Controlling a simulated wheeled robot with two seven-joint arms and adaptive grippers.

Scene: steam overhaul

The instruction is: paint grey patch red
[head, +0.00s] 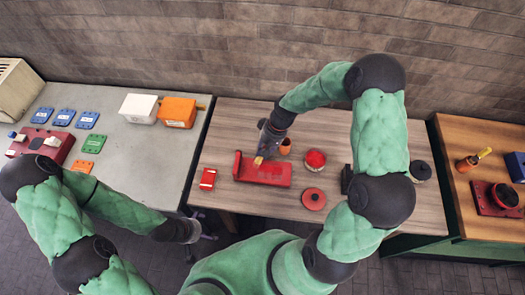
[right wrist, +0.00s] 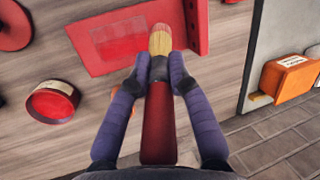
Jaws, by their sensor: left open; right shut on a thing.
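A red metal piece (head: 265,172) with an upright flange at its left end lies on the wooden table. My right gripper (right wrist: 152,85) is shut on a paintbrush (right wrist: 158,125) with a dark red handle. The tan bristles are over the piece near the flange; I cannot tell whether they touch. An open pot of red paint (head: 315,159) stands right of the piece. My left gripper (head: 207,237) is open, low by the table's front left, partly hidden.
A red lid (head: 313,198) lies in front of the pot, and an orange cup (head: 285,146) stands behind the piece. A small red block (head: 208,178) lies left. The grey bench (head: 140,150) holds boxes and plates; another wooden table (head: 470,210) is at right.

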